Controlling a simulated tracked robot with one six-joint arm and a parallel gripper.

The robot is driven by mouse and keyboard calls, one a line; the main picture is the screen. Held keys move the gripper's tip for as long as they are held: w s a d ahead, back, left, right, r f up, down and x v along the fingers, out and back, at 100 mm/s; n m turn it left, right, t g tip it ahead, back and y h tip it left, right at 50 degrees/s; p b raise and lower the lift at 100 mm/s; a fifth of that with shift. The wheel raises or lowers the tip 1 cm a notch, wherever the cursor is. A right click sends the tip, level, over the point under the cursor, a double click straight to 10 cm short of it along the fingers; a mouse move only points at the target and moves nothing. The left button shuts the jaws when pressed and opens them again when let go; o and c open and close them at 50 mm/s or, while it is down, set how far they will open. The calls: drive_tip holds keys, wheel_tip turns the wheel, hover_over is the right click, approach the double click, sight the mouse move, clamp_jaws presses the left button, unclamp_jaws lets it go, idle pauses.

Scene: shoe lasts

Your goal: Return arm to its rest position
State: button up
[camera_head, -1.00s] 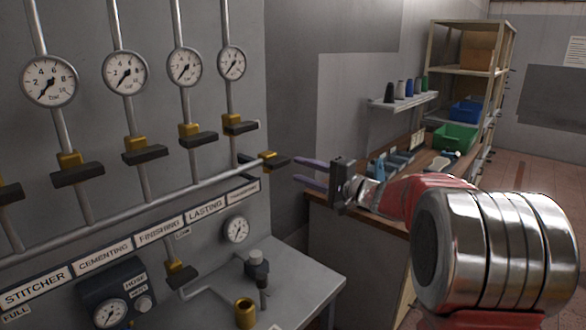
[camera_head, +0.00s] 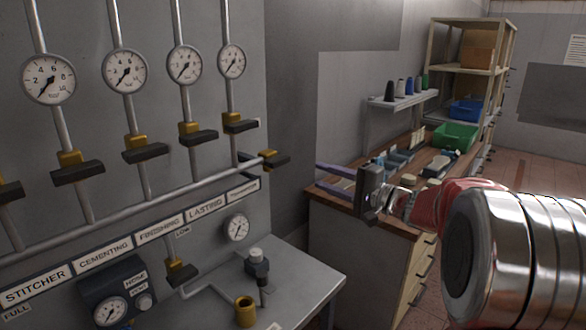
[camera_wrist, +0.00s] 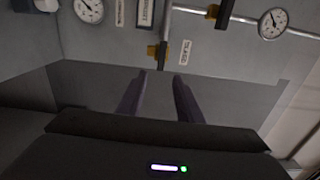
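My gripper (camera_head: 324,178) is at the right of the valve panel in the head view, pointing left with its two purple fingers apart and nothing between them. In the wrist view my gripper (camera_wrist: 158,78) also shows its two fingers apart, with only grey surface behind. The nearest valve, with a dark handle and brass body (camera_head: 270,160), sits at the right end of the horizontal pipe. The fingers are clear of it. My red and chrome arm reaches in from the right.
The grey panel carries several gauges, brass valves and pipes (camera_head: 140,205) on the left. A grey bench (camera_head: 300,275) juts out below. At the right stand a wooden workbench (camera_head: 345,205), a green bin (camera_head: 455,136) and a shelf rack (camera_head: 470,68).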

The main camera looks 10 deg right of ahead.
drive_tip(key=s+a+f+n+g+h, duration=0.1)
drive_tip(key=s+a+f+g+h, duration=0.1)
drive_tip(key=s+a+f+g, duration=0.45)
drive_tip(key=s+a+f+n+g+h, duration=0.1)
drive_tip(key=s+f+n+g, duration=0.15)
drive_tip(key=s+f, duration=0.7)
drive_tip(key=s+f+n+g+h, duration=0.2)
drive_tip(key=s+n+h, duration=0.3)
drive_tip(key=s, duration=1.1)
drive_tip(key=s+a+r+n+t+h, duration=0.1)
drive_tip(key=s+r+n+t+h, duration=0.1)
drive_tip(key=s+r, duration=0.2)
drive_tip(key=shift+s+a+r+h, duration=0.3)
drive_tip(key=shift+s+a+r, duration=0.05)
drive_tip(key=shift+s, duration=0.05)
drive_tip(key=shift+n, duration=0.25)
